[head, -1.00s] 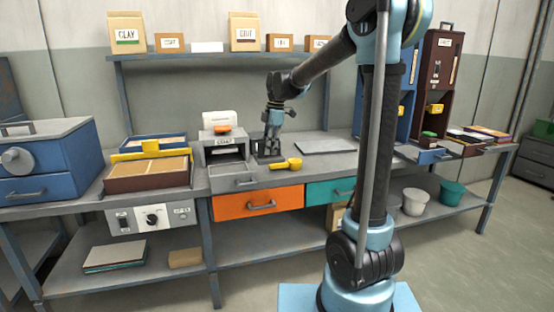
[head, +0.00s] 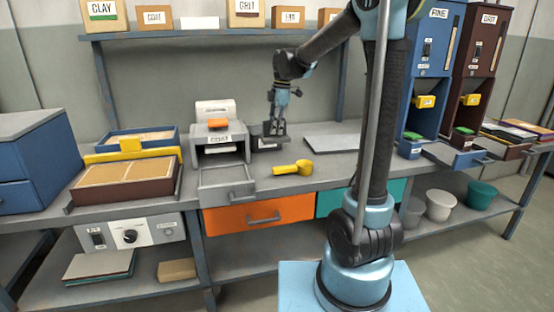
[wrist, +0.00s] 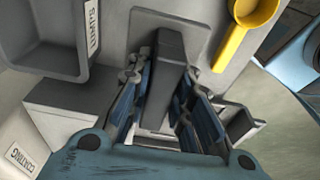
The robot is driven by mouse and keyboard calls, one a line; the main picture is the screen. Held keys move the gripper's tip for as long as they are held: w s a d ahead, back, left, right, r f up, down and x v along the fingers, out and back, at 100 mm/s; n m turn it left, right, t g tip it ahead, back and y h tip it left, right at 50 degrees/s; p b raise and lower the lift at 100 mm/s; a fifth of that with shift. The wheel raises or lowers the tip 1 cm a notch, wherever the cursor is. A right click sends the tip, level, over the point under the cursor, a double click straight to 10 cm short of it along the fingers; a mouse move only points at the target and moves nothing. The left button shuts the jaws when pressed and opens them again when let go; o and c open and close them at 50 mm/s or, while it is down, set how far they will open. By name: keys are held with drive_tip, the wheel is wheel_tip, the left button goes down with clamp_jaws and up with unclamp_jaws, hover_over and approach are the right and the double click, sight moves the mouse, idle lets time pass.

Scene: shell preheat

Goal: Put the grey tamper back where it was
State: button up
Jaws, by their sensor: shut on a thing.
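The grey tamper (wrist: 165,75) shows in the wrist view as a dark upright block between the two fingers of my gripper (wrist: 160,88). My gripper is shut on it. In the head view my gripper (head: 274,126) is low over the back of the bench, just right of the grey box with an open drawer. The tamper is mostly hidden by the fingers there. In the wrist view a flat grey plate (wrist: 198,18) lies beyond the tamper's end. I cannot tell whether the tamper touches it.
A yellow scoop (head: 292,168) lies on the bench in front of my gripper. The grey box (head: 220,145) with its open drawer (head: 226,180) stands close on the left. A flat grey slab (head: 334,142) lies to the right. A shelf (head: 215,33) with labelled boxes hangs above.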

sight(277, 136)
drive_tip(key=f, duration=0.4)
drive_tip(key=shift+w+d+f, duration=0.15)
drive_tip(key=shift+w+f, duration=0.1)
drive_tip(key=shift+f, duration=2.7)
drive_tip(key=shift+f, duration=0.1)
drive_tip(key=o, duration=0.9)
drive_tip(key=shift+o, duration=0.2)
